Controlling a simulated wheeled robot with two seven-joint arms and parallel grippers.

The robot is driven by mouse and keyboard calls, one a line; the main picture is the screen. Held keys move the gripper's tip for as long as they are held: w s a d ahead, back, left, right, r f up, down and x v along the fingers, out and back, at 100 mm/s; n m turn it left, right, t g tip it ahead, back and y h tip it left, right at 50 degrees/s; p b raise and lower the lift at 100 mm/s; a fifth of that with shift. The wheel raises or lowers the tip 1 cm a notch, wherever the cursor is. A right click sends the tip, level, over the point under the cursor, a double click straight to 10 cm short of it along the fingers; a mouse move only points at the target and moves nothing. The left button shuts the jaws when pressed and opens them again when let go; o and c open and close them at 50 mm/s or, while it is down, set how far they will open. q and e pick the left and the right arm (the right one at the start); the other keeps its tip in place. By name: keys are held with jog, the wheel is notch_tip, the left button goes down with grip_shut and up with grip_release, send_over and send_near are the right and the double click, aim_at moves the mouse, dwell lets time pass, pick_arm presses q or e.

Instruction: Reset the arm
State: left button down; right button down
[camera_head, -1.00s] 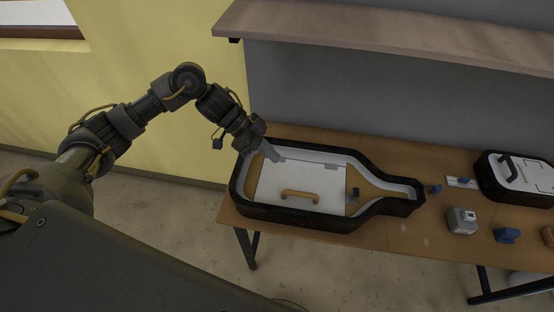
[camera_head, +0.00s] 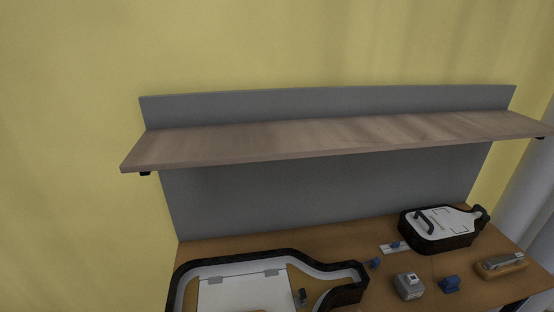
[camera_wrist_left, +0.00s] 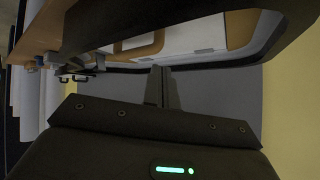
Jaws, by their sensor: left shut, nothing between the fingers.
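A large black-rimmed, bottle-shaped lightbox (camera_head: 262,256) lies on the table at the bottom of the head view, partly cut off. Its white inner panel (camera_head: 245,293) shows two small grey hinges along its far edge. In the left wrist view the lightbox's dark rim (camera_wrist_left: 285,38) and white panel (camera_wrist_left: 190,32) fill the top. My left gripper (camera_wrist_left: 161,72) is shut and empty there, its fingertips against the grey background near the rim. I cannot tell how far apart they are. Neither gripper shows in the head view.
The wooden table (camera_head: 225,246) also holds a smaller bottle-shaped box (camera_head: 436,244), a grey cube-like device (camera_head: 408,286), a blue part (camera_head: 449,285) and a wooden block (camera_head: 501,265). A wooden shelf (camera_head: 330,140) on a grey backboard overhangs the table's back.

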pick_arm(q)
jog(key=s+a+f+n+g+y, duration=0.2)
jog(key=s+a+f+g, duration=0.15)
jog(key=s, duration=0.45)
jog(key=s+a+f+n+g+y, duration=0.25)
jog(key=s+a, duration=0.25)
jog(key=s, duration=0.4)
notch_tip(320, 180, down, 26)
jog(key=b, duration=0.3)
jog(key=s+a+f+g+b, duration=0.2)
jog(key=s+a+f+b, duration=0.1)
jog(key=s+f, duration=1.5)
notch_tip(320, 180, down, 4)
jog(key=shift+r+h, duration=0.1)
jog(key=shift+h, duration=0.25)
